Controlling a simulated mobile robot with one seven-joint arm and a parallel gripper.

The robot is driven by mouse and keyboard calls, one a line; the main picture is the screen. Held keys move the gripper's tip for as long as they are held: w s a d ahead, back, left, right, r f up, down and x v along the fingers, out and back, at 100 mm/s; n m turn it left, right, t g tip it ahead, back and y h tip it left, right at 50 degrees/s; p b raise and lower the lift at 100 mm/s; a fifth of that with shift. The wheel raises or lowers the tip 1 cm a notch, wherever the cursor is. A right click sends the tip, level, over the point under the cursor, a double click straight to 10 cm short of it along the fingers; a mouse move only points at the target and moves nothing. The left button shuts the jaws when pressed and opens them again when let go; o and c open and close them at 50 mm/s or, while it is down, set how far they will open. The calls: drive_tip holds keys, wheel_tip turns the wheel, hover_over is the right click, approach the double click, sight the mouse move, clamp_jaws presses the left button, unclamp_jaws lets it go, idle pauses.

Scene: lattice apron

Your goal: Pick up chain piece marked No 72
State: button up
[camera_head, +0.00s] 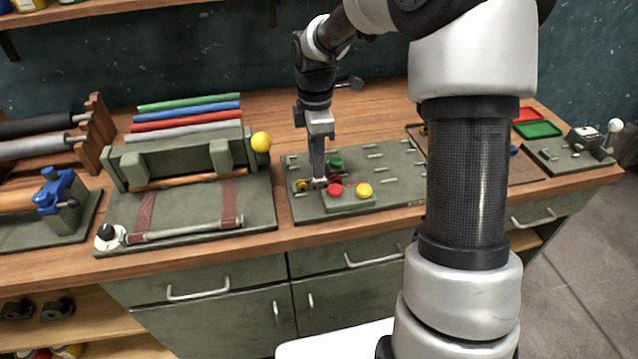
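My gripper (318,182) points straight down at the left part of a grey-green board (395,183) on the workbench. Its fingertips are at or just above the board, between a small brass-yellow piece (302,185) on their left and a dark red piece (335,180) on their right. These pieces are partly hidden and too small to identify. No marking "No 72" is readable, so I cannot tell which thing is the chain piece. The fingers are too small in view to show a gap or anything held.
A block with red (335,190) and yellow (364,190) knobs stands at the board's front edge, with a green knob (336,163) behind. Several short pegs cover the board. A roller fixture (190,215) is left; a brown tray (530,170) is right, partly behind my arm.

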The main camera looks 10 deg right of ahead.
sight(319, 183)
drive_tip(key=f, duration=0.4)
drive_tip(key=shift+d+f, duration=0.35)
drive_tip(key=shift+w, duration=0.1)
clamp_jaws()
drive_tip(key=shift+r, duration=0.1)
